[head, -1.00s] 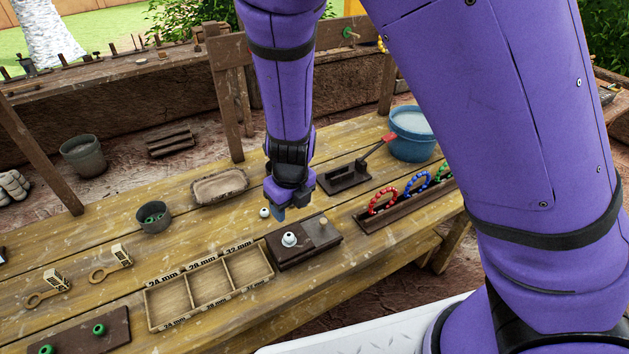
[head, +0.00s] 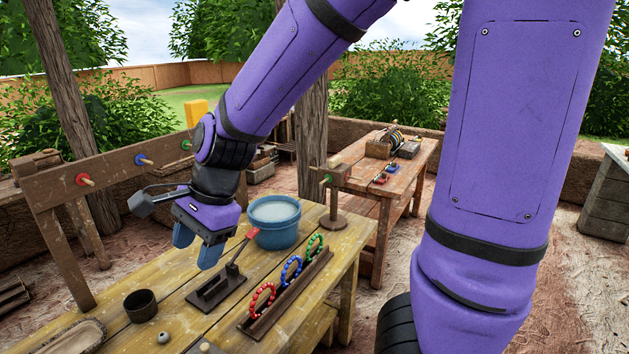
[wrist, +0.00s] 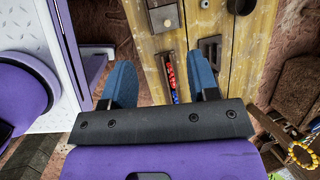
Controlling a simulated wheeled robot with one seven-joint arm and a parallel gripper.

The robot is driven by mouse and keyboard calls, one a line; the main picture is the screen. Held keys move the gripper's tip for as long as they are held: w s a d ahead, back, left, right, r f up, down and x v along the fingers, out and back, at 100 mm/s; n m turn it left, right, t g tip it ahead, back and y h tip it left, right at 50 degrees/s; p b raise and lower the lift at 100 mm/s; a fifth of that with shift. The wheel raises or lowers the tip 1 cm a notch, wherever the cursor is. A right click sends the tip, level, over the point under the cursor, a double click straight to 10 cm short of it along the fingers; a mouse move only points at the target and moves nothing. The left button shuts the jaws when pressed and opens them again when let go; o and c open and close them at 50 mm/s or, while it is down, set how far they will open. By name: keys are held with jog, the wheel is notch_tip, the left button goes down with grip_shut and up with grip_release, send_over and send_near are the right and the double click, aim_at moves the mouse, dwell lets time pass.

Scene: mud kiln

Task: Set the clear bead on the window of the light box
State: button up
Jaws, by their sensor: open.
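A small grey-white bead (head: 163,337) with a dark hole lies on the wooden table at the bottom of the head view; I cannot tell if it is the clear one. At that view's bottom edge only the knob of a dark box (head: 205,348) shows. That box, likely the light box, also shows partly at the top of the wrist view (wrist: 157,14); no window is visible. My gripper (head: 197,246) is open, its blue fingers apart, raised above the table beyond the bead. In the wrist view, nothing is held between the fingers (wrist: 160,78).
A dark cup (head: 140,306) stands behind the bead. A dark stand with a red-tipped lever (head: 218,288), a rack (head: 286,299) of red, blue and green bead rings, and a blue bucket (head: 275,228) stand to the right. A pegged rail (head: 110,178) runs behind my gripper.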

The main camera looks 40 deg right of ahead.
jog(key=s+d+r+n+t+h, duration=0.3)
jog(key=s+d+r+n+h, duration=0.1)
jog(key=s+d+r+n, duration=0.7)
jog(key=s+d+n, duration=0.2)
jog(key=n, duration=0.1)
jog(key=shift+s+d+r+n+t, duration=0.15)
jog(key=shift+s+r+n+t, duration=0.15)
jog(key=shift+s+r+n, duration=0.1)
jog(key=shift+w, duration=0.1)
dwell(0.3)
